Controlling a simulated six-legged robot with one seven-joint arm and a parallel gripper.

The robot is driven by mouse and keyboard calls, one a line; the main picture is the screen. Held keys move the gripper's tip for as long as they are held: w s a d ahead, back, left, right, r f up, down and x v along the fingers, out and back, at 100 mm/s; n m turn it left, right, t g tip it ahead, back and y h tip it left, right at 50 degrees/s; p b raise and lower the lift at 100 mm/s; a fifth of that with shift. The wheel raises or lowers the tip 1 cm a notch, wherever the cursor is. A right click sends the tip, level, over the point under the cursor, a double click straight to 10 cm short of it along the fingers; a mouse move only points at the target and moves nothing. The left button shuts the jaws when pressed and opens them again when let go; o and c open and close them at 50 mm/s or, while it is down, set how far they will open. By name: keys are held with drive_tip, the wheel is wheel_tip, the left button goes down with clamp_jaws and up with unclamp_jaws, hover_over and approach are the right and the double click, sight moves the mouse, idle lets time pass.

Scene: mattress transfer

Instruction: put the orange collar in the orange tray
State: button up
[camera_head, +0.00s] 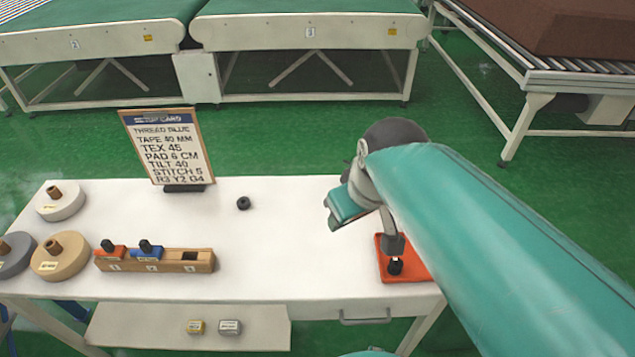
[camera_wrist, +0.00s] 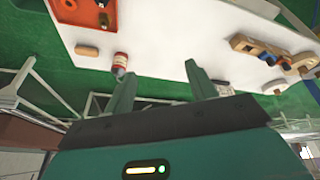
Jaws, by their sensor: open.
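The orange collar (camera_head: 110,252), a small orange piece with a black top, sits at position 1 of a wooden rack (camera_head: 190,262) at the left of the white table. The orange tray (camera_head: 418,274) lies near the table's right end, partly hidden by my arm, with a dark knob-like piece (camera_head: 395,267) on it. The tray also shows at the top left of the wrist view (camera_wrist: 68,12). My gripper (camera_head: 331,211) is over the table, left of the tray and well away from the collar. In the wrist view its fingers (camera_wrist: 160,70) are apart, with nothing between them.
A blue piece (camera_head: 150,251) is at position 2; position 3 looks empty. A black ring (camera_head: 243,203) lies mid-table. A red-and-white cylinder (camera_wrist: 120,64) is near one finger. The table's middle is mostly clear.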

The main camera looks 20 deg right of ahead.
drive_tip(key=s+a+m, duration=0.1)
drive_tip(key=a, duration=0.1)
drive_tip(key=s+a+r+m+t, duration=0.1)
drive_tip(key=s, duration=0.1)
drive_tip(key=shift+a+r, duration=0.1)
drive_tip(key=shift+a, duration=0.25)
